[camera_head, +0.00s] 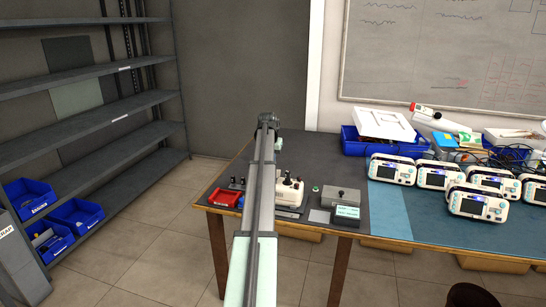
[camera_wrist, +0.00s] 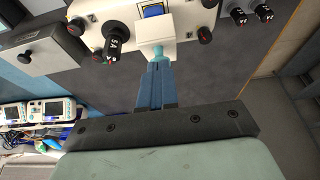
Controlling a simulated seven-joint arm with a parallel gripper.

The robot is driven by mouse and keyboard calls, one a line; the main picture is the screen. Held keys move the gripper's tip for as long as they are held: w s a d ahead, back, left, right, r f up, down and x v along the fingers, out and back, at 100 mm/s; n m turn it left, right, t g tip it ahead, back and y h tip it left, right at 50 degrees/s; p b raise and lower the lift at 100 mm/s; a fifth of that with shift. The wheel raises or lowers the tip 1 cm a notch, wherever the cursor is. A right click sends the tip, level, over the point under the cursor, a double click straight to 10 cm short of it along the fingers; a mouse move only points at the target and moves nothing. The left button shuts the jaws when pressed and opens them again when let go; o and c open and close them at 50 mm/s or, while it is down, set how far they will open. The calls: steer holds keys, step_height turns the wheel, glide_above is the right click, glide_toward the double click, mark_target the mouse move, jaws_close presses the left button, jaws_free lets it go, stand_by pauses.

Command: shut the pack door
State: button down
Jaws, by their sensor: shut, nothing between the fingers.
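A white unit (camera_wrist: 125,20) with black knobs and red and black sockets fills the top middle of the wrist view. It has a blue-faced recess (camera_wrist: 153,10) at the picture's top edge. In the head view the white unit (camera_head: 289,191) stands on the bench, partly behind my arm. My gripper (camera_wrist: 157,58) is shut and empty, with blue fingers and pale tips just below the recess in the picture. I cannot tell whether the tips touch the unit. In the head view my arm hides the gripper.
Several monitors (camera_head: 478,206) stand on the blue mat (camera_head: 390,213) at right. Blue bins (camera_head: 362,144) stand behind.

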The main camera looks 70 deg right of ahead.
steer(key=shift+a+f+h, duration=0.6)
steer(key=shift+a, duration=0.3)
steer(key=shift+a+f+h, duration=0.6)
steer(key=shift+a, duration=0.3)
steer(key=shift+d, duration=0.1)
